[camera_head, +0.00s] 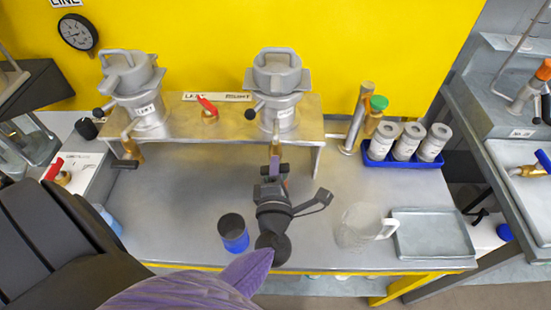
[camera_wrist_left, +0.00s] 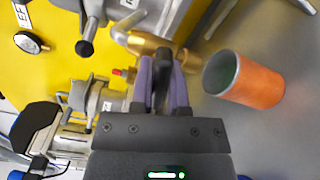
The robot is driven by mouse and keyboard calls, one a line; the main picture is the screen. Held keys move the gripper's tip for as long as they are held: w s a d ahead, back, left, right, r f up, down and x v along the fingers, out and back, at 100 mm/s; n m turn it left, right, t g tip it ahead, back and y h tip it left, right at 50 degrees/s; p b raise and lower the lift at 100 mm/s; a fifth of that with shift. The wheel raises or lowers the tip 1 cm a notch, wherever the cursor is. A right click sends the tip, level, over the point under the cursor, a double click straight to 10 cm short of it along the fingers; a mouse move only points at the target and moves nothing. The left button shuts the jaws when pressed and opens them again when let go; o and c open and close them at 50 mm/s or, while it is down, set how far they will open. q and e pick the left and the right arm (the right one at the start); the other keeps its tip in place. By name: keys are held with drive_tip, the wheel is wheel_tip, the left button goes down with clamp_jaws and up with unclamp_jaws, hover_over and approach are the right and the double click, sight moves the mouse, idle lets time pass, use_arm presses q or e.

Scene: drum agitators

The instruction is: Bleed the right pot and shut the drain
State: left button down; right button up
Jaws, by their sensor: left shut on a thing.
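The right pot (camera_head: 278,88), grey with a clamped lid, stands on the brass-coloured raised shelf. Its drain, a brass tap (camera_head: 275,147), hangs at the shelf's front edge and shows close up in the left wrist view (camera_wrist_left: 152,43). My left gripper (camera_head: 275,180) reaches it from the front, purple fingers (camera_wrist_left: 162,78) shut on its dark lever. The fingers mostly hide the lever. My right gripper is out of view.
The left pot (camera_head: 133,90) has its own tap (camera_head: 130,145). A red-handled valve (camera_head: 208,110) sits between the pots. A clear jug (camera_head: 360,227) and an empty grey tray (camera_head: 433,235) are at the right. A blue rack (camera_head: 402,152) holds grey cylinders.

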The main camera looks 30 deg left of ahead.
use_arm(q)
drive_tip(key=shift+m+p, duration=0.7)
drive_tip(key=shift+m, duration=0.8)
drive_tip(key=shift+f, duration=0.1)
drive_tip(key=c, duration=0.6)
unclamp_jaws()
